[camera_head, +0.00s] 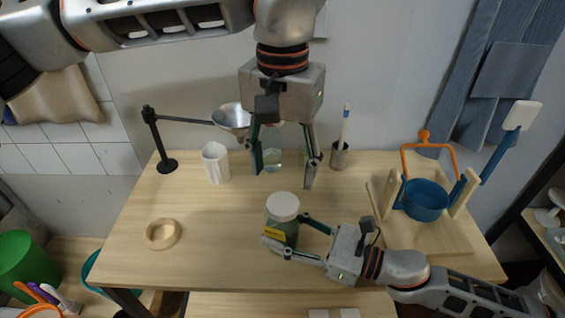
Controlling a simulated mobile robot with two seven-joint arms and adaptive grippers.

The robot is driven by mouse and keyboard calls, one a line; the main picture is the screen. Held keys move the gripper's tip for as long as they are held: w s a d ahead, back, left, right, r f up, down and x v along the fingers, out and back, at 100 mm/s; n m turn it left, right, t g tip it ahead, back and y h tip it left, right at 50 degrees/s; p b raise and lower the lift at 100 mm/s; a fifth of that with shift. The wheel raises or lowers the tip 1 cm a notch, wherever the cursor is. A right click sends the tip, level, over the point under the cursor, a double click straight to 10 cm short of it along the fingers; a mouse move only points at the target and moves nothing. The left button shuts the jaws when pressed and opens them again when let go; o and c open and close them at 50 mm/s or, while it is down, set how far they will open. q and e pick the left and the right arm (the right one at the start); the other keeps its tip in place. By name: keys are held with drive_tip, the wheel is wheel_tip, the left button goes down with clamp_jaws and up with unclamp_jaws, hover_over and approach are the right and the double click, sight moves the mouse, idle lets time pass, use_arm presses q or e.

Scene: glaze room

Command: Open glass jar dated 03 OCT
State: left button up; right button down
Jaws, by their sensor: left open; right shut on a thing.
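A glass jar (283,231) with greenish contents and a white lid (283,206) stands upright at the front middle of the table. A yellow label (275,235) shows on its front, too small to read. My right gripper (286,236) is shut on the jar's body from the right, below the lid. My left gripper (283,180) points down from above and behind the jar. Its fingers are spread and empty. A second glass jar (272,158) shows partly between them farther back, and I cannot tell its date.
A funnel on a black stand (167,163), a white pitcher (215,165) and a cup with a brush (339,156) stand at the back. A wooden ring (163,234) lies front left. A wooden frame with a blue pot (426,202) stands right. The table's left middle is clear.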

sight(283, 203)
use_arm(q)
drive_tip(key=shift+f, duration=3.9)
